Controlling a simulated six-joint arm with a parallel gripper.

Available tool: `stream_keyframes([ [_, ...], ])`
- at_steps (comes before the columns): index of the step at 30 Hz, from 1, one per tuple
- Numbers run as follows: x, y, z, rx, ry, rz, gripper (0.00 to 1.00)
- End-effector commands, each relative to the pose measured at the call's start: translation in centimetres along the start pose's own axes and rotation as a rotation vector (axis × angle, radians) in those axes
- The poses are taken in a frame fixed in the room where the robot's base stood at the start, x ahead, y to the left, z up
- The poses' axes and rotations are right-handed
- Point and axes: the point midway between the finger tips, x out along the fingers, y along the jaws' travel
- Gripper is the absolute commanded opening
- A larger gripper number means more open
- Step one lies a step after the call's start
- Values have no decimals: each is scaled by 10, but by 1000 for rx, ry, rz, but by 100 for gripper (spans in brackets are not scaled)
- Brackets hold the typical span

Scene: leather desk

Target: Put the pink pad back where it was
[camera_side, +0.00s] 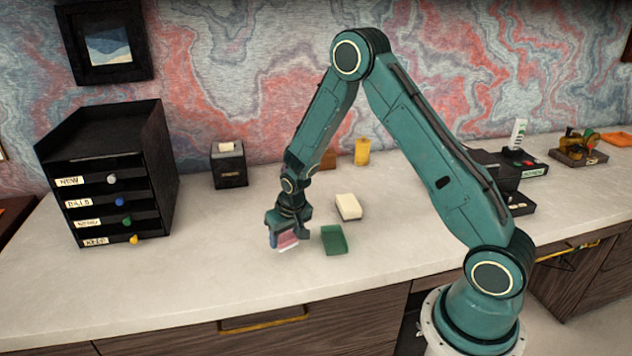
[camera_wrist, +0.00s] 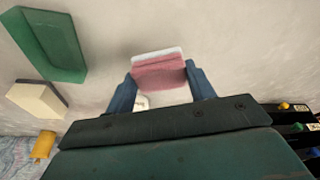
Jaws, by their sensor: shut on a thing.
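The pink pad (camera_side: 287,240) is held in my gripper (camera_side: 288,236), low over the pale desk top and left of the green pad (camera_side: 334,240). In the wrist view the pink pad (camera_wrist: 159,72) shows a pink face with a white edge, between the two blue fingers of my gripper (camera_wrist: 160,82), which are shut on it. Whether the pad touches the desk is hard to tell.
A cream block (camera_side: 348,206) lies behind the green pad, and a yellow cylinder (camera_side: 362,151) stands further back. A black drawer unit (camera_side: 108,180) with labelled drawers stands at left. A small black box (camera_side: 228,165) stands by the wall. The desk front-left is clear.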

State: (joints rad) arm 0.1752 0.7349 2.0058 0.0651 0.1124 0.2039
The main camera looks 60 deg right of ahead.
Motion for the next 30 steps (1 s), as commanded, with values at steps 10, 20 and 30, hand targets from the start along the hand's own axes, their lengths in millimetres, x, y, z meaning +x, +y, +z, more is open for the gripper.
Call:
stream_keyframes([
  [10, 30, 0, 10, 0, -2, 0, 36],
  [20, 32, 0, 10, 0, 0, 0, 36],
  [30, 35, 0, 11, 0, 0, 0, 76],
])
